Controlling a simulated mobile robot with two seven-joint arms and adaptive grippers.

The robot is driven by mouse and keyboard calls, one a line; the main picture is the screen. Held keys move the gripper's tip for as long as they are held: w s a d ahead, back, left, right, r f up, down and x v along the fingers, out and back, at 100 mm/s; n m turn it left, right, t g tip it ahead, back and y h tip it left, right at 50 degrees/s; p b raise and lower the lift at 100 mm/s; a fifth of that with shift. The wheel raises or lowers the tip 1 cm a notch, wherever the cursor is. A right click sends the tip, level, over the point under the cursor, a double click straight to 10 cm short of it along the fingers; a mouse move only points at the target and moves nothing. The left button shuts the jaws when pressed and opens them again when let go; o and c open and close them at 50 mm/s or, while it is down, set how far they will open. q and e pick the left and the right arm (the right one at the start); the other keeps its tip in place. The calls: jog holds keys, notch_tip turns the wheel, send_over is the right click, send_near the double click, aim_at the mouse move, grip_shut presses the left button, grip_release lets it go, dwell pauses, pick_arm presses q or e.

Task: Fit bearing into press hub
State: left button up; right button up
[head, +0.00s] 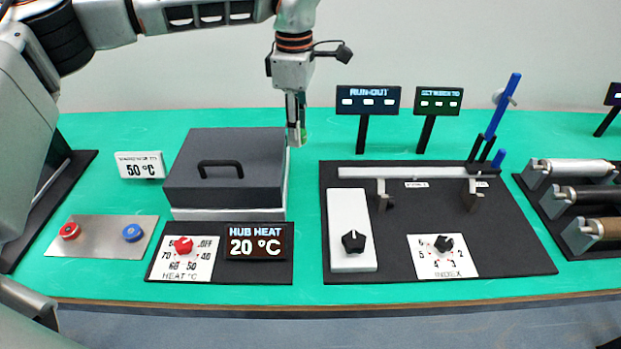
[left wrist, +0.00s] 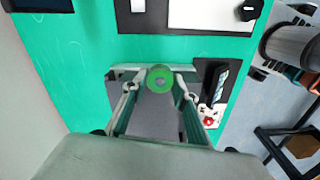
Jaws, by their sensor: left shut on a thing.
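My left gripper (head: 297,130) points down just beyond the right back corner of the dark grey lidded box. The ring is above the bench, next to the box. I cannot pick out the press hub for certain in either view. My right gripper is not in view.
The grey box (head: 225,165) has a raised handle. In front stand a HUB HEAT display (head: 258,242) reading 20 °C and a red dial (head: 183,244). A black fixture plate (head: 390,280) carries a horizontal bar (head: 400,172). Rollers (head: 580,195) lie far right. Green bench is clear behind the box.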

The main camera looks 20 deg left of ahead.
pick_arm(q)
send_over(299, 192)
notch_tip(299, 192, down, 11)
jog(key=shift+f+b, duration=0.2)
jog(key=shift+b, duration=0.1)
jog(key=shift+d+f, duration=0.1)
jog(key=shift+f, duration=2.3)
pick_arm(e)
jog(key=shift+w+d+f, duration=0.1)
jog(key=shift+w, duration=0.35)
pick_arm(q)
jog(key=shift+f, duration=0.1)
jog(key=o, duration=1.1)
jog(key=shift+f, duration=0.1)
